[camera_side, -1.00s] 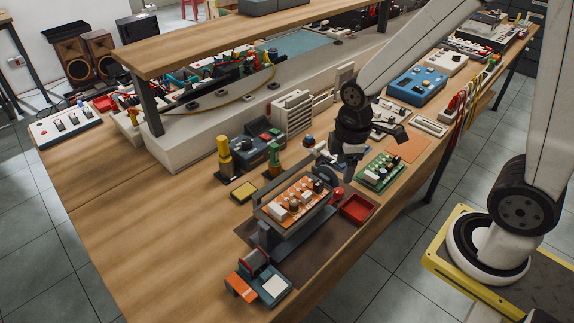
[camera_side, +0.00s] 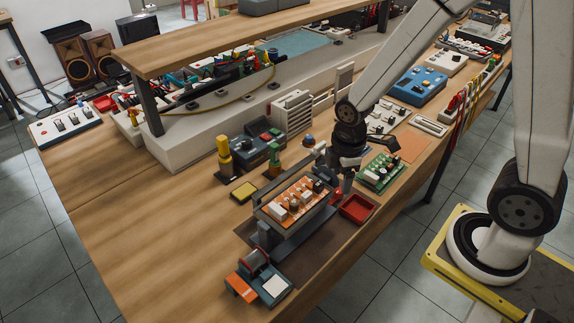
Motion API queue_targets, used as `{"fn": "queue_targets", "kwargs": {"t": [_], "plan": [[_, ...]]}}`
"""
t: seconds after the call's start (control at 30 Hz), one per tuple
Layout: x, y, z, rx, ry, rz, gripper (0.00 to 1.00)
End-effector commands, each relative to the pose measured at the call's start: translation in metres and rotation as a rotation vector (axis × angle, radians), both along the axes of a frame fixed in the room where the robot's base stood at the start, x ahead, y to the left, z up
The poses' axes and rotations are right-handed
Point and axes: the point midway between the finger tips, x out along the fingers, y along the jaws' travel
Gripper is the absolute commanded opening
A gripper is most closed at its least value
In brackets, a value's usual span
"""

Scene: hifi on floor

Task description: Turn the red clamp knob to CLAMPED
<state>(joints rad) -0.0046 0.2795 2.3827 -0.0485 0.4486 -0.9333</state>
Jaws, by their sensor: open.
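The red clamp knob (camera_side: 335,197) is at the right end of a grey board holder (camera_side: 290,222), and only a small part of it shows. An orange circuit board (camera_side: 296,199) with white and dark parts is held in the holder. My gripper (camera_side: 342,186) points down at the knob, with its fingers at or around it. The fingers hide most of the knob, so I cannot tell whether they touch it. My gripper is open. The CLAMPED mark cannot be made out.
A red tray (camera_side: 357,208) lies close to the right of my gripper, and a green circuit board (camera_side: 380,172) lies behind it. A blue soldering station (camera_side: 256,150) stands at the back left. The left of the bench (camera_side: 150,220) is clear.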

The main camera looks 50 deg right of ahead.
Motion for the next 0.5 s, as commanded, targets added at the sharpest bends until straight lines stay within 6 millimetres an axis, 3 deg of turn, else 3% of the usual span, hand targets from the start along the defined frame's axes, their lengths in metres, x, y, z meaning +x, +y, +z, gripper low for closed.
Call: {"fn": "queue_targets", "kwargs": {"t": [0.2, 0.5], "plan": [[0.000, -0.001, -0.022, 0.000, 0.004, 0.001, 0.71], [0.001, -0.001, -0.039, 0.001, 0.001, 0.000, 0.71]]}}
